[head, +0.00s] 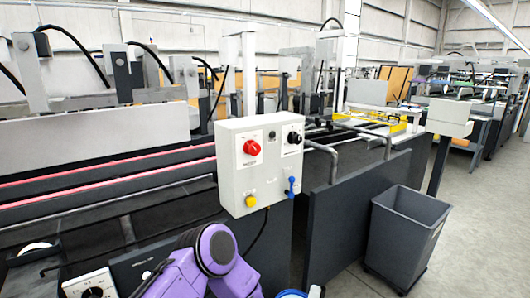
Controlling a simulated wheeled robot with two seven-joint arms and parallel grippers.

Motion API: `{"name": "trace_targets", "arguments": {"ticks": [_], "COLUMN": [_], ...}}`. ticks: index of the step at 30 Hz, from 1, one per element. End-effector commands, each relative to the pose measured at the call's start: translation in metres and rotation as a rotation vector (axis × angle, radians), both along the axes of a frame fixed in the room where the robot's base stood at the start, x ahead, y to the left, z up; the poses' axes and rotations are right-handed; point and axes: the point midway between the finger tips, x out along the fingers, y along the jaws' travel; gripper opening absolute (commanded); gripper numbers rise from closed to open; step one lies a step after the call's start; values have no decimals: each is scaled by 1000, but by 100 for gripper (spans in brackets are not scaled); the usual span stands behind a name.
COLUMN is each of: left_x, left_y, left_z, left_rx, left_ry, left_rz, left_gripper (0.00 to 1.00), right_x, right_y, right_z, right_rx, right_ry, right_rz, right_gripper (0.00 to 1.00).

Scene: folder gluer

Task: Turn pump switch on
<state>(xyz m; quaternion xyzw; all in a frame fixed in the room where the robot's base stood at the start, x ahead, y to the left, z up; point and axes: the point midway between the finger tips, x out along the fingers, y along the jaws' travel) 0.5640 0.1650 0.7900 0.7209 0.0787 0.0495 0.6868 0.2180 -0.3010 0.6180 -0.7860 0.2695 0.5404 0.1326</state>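A white control box (262,180) stands at the front of the machine, at the middle of the head view. It carries a red knob (252,148), a black knob (294,138), a small dark button (272,134), a yellow button (251,201) and a blue lever (291,186) at its lower right. The blue lever points down. The labels are too small to read, so I cannot tell which control is the pump switch. A purple and black link of one of my arms shows below the box, apart from it in the picture. Neither gripper is in view.
A white panel with a knob (93,292) sits at the bottom left, partly cut off. A dark grey panel (352,218) stands right of the box. The floor (473,235) at the right is clear.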

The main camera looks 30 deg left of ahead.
Motion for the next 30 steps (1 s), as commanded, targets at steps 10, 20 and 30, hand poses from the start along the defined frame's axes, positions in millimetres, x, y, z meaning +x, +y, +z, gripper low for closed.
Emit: {"name": "trace_targets", "arguments": {"ticks": [10, 20, 30], "left_x": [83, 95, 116], "left_y": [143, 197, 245], "left_z": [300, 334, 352], "left_rx": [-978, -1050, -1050], "left_ry": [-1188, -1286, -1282], "left_rz": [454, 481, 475], "left_gripper": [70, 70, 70], "right_x": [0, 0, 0], "right_y": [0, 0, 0], "right_z": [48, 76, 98], "right_rx": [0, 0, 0], "right_ry": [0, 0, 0], "right_rz": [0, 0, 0], "right_gripper": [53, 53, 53]}}
